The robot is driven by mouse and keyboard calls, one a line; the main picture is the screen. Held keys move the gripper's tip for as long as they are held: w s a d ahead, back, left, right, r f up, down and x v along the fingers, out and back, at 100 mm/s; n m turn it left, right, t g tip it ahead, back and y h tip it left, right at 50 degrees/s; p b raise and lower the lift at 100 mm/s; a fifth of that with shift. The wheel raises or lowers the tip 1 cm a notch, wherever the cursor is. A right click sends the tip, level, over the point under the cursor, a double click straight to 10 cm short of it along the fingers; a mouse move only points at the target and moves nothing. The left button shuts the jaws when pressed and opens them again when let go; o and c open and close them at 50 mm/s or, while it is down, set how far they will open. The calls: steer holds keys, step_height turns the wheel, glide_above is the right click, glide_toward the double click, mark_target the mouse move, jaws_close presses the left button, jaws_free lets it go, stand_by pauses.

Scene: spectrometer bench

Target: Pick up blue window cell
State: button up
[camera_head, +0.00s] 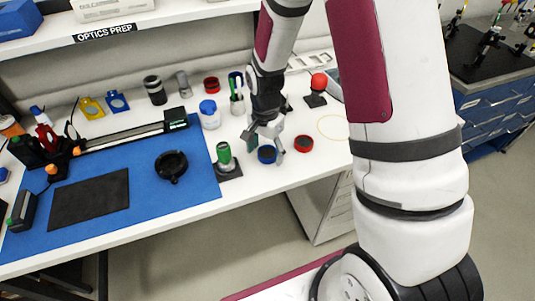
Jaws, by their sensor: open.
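The blue window cell (267,155) is a short round piece with a blue rim and dark centre, lying on the white bench top. My gripper (266,146) points down over it, with its jaws apart and nothing held. One finger is to the left of the cell and the other to its right. The fingers look close to the cell, but I cannot tell whether they touch it. The gripper body partly hides the area behind the cell.
A similar red cell (303,143) lies just right of the gripper. A green-topped post on a dark base (226,161) stands to the left. A red-knobbed post (318,86) and a white jar with blue lid (209,115) stand behind. The bench's front edge is close.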

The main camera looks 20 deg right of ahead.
steer(key=c, duration=1.2)
steer(key=shift+r, duration=0.1)
